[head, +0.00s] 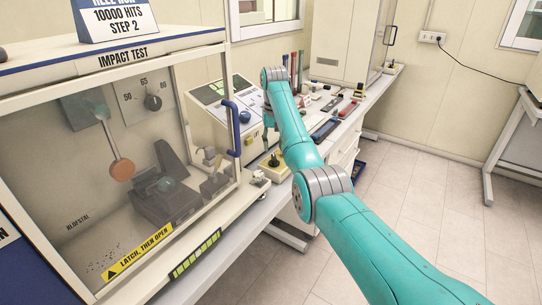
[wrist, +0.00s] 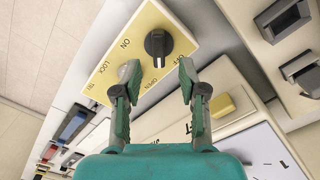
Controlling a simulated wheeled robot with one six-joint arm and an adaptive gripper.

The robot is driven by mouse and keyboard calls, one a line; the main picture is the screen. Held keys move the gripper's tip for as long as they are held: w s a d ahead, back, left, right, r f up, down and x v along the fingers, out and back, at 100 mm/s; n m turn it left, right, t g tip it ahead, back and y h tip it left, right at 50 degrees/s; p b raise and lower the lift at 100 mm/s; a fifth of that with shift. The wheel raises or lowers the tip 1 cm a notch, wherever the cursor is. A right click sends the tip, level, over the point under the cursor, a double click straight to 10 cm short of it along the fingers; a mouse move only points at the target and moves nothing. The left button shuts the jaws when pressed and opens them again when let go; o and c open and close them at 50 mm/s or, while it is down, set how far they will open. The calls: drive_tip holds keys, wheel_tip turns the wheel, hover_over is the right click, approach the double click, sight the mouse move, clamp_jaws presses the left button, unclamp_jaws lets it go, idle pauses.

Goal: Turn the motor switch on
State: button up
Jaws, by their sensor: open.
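A black rotary knob (wrist: 158,43) sits on a yellow plate (wrist: 118,58) in the wrist view. The plate is printed ON, OFF, LOCK, TRY and OPEN. The knob's ridge runs roughly up and down in the picture; which mark it points to is hard to tell. My gripper (wrist: 158,76) is open, its two fingertips apart, just below the knob in the picture and not closed on it. In the head view a yellow base (head: 271,168) with a black knob (head: 273,160) stands on the bench, below my gripper (head: 268,132), which looks small there.
The impact test cabinet (head: 147,55) with its clear door and blue handle (head: 231,125) stands left of my arm. A control box (head: 222,102) stands behind. A yellow button (wrist: 222,105) and dark switches (wrist: 283,19) lie close by. Open floor (head: 420,190) is at the right.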

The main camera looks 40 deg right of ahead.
sight(274, 157)
drive_tip(key=shift+d+f, duration=0.1)
drive_tip(key=shift+f, duration=2.4)
clamp_jaws()
